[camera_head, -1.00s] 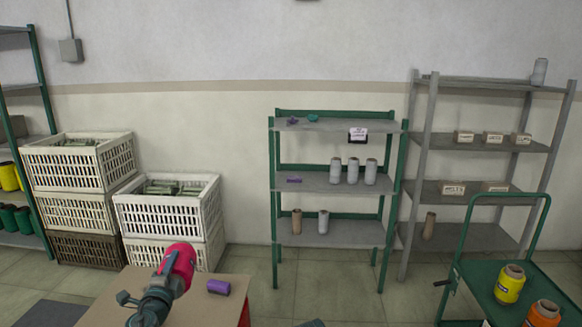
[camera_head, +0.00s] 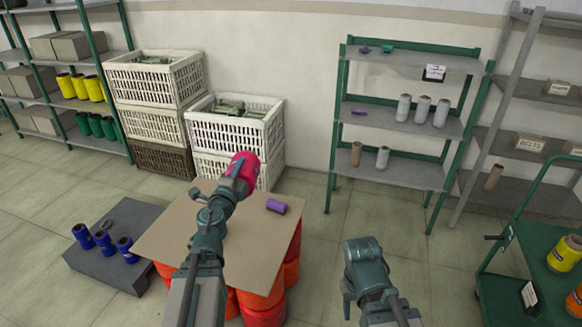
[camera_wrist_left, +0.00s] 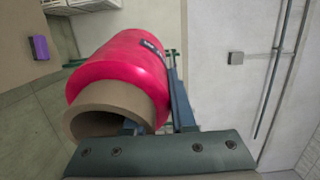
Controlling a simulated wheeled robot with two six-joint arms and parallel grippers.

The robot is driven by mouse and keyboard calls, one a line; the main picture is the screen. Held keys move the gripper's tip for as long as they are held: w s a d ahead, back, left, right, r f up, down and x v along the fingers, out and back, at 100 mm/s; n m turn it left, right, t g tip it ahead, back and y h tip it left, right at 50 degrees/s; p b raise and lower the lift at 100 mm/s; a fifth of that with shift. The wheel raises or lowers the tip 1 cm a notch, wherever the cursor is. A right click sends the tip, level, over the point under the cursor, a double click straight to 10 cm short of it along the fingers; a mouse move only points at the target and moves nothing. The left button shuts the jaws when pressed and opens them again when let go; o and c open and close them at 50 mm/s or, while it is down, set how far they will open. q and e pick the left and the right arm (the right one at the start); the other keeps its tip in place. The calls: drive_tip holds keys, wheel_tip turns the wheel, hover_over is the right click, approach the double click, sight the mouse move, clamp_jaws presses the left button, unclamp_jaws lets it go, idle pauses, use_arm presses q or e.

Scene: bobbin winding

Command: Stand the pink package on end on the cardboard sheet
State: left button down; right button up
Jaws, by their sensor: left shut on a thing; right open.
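The pink package (camera_head: 243,166) is a pink-wound cylinder on a brown tube. My left gripper (camera_head: 233,184) is shut on it, and it sits tilted over the far part of the cardboard sheet (camera_head: 190,230). In the left wrist view the pink package (camera_wrist_left: 125,62) shows its brown tube end between the fingers, and the far end is hidden. I cannot tell from the head view how high it is above the sheet. My right gripper (camera_head: 362,246) is open and empty, to the right of the sheet.
Orange spools (camera_head: 262,314) support the sheet. A dark low platform (camera_head: 110,265) with blue spools stands left. White crates (camera_head: 232,135) stand behind. The sheet's middle is mostly clear.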

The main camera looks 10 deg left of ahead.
use_arm(q)
wheel_tip(320, 180, down, 45)
drive_tip(key=b, duration=4.4)
drive_tip(key=shift+r, duration=0.15)
